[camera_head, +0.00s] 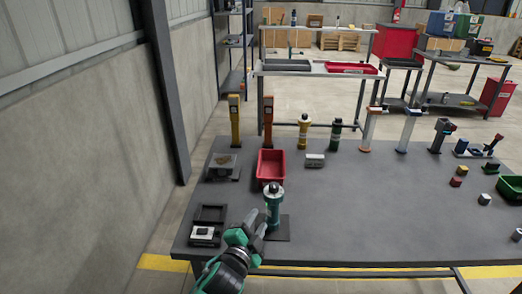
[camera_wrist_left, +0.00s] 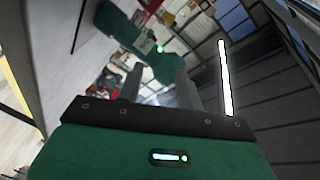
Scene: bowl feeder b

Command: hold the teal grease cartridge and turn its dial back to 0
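The teal grease cartridge (camera_head: 273,206) stands upright on a dark square plate (camera_head: 280,234) near the table's front edge, with a grey rounded top. My left gripper (camera_head: 251,231) is just left of and in front of its lower part in the head view. I cannot tell whether they touch. The wrist view shows its two fingers (camera_wrist_left: 160,85) apart with nothing clearly between them. I cannot make out the cartridge there. The dial's reading is too small to tell. My right gripper is not in view.
A black tray with a small block (camera_head: 203,234) lies left of my gripper. A red bin (camera_head: 271,168) stands behind the cartridge. Yellow (camera_head: 303,131) and green (camera_head: 337,133) cartridge-like cylinders stand at the back. The table's middle right (camera_head: 390,205) is clear.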

